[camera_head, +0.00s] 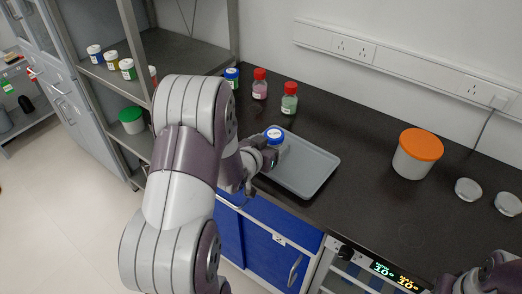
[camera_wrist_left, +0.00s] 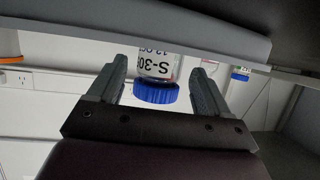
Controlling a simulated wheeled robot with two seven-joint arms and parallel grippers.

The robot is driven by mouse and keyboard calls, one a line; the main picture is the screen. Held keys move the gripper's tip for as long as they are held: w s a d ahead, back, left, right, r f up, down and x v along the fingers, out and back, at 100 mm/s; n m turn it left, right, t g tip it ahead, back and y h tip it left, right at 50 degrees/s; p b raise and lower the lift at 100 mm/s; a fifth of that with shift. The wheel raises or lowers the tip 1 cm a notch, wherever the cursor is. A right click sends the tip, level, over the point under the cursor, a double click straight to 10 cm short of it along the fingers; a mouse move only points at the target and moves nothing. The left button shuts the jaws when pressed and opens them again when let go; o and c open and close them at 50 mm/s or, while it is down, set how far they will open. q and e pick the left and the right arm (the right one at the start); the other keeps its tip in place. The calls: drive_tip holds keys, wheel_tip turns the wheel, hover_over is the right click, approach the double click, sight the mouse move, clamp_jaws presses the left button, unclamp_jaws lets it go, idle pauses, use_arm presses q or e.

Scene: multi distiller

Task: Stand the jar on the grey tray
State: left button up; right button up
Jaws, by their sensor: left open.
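The grey tray (camera_head: 312,170) lies on the dark counter. A small clear jar with a blue lid (camera_head: 274,134) is upright at the tray's left end. My left gripper (camera_head: 272,156) is right beside it, at the tray's near left edge. In the left wrist view, which is upside down, the jar's label (camera_wrist_left: 156,64) shows between the open fingers of my left gripper (camera_wrist_left: 164,88), with gaps on both sides. The tray's rim (camera_wrist_left: 150,30) hides the jar's base there, so contact with the tray cannot be seen. Only part of my right arm shows, at the lower right.
An orange-lidded tub (camera_head: 417,153) and two white round lids (camera_head: 468,189) are right. Shelving (camera_head: 180,55) stands left. Counter between tray and tub is clear.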

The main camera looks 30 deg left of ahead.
use_arm(q)
drive_tip(key=p+v, duration=0.1)
drive_tip(key=v, duration=0.8)
drive_tip(key=shift+s+r, duration=0.2)
drive_tip(key=shift+s, duration=0.45)
drive_tip(key=d+f+g, duration=0.2)
drive_tip(key=g, duration=0.1)
drive_tip(key=shift+s+f+g, duration=0.2)
drive_tip(key=shift+s+g, duration=0.1)
drive_tip(key=s+d+f+g, duration=0.1)
drive_tip(key=s+d+g, duration=0.7)
drive_tip(key=s+d, duration=0.1)
drive_tip(key=shift+s+d+f+m+g+h, duration=0.3)
drive_tip(key=shift+s+d+f+m+h, duration=0.1)
drive_tip(key=shift+s, duration=0.1)
